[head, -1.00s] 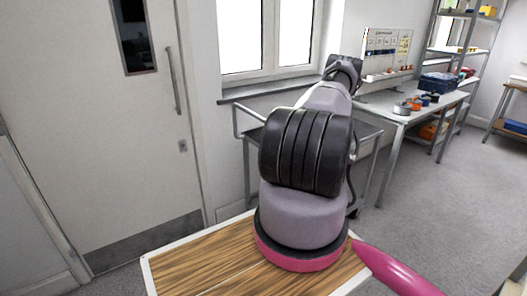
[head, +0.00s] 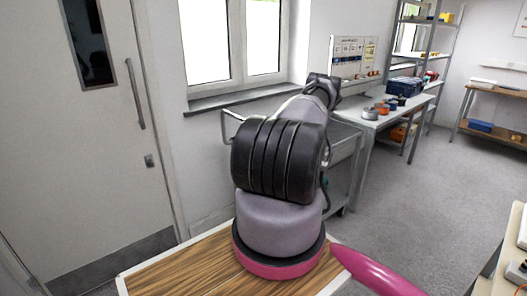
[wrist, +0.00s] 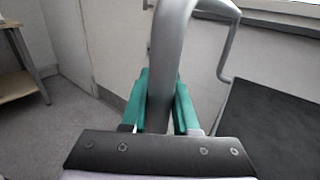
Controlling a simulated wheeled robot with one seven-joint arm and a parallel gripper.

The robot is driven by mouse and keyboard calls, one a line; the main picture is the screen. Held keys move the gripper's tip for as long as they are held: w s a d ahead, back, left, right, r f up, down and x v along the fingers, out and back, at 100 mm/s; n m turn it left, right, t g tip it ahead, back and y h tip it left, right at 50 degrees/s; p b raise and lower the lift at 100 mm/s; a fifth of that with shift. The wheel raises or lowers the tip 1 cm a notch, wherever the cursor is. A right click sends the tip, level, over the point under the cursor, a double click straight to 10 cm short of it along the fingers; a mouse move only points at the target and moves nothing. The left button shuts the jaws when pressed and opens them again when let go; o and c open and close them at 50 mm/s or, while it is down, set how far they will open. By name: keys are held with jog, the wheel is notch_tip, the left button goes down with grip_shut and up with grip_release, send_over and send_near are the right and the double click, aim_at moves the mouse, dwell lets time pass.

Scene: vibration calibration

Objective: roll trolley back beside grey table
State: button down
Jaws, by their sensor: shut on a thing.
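The grey metal trolley (head: 346,160) stands under the window, partly hidden behind my arm. Its right end is close to the left end of the grey table (head: 352,114); I cannot tell whether they touch. One rail of the trolley shows at its left (head: 229,124). In the wrist view, my gripper (wrist: 160,95) has its green fingers shut around the trolley's grey handle bar (wrist: 168,40). The dark top shelf of the trolley (wrist: 272,125) is to the right there. My gripper is hidden in the head view.
A closed door (head: 120,190) is at the left. Small parts and a blue box (head: 404,86) are on the grey table. Metal shelving (head: 440,50) and a wooden bench (head: 497,92) stand behind. Grey floor (head: 420,190) is open at the right.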

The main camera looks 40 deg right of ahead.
jog(key=shift+d+r, duration=0.1)
jog(key=shift+d, duration=0.2)
jog(key=c, duration=0.7)
grip_release()
jog(key=shift+d, duration=0.15)
jog(key=v, duration=1)
jog(key=shift+s, duration=0.35)
jog(key=shift+d, duration=0.1)
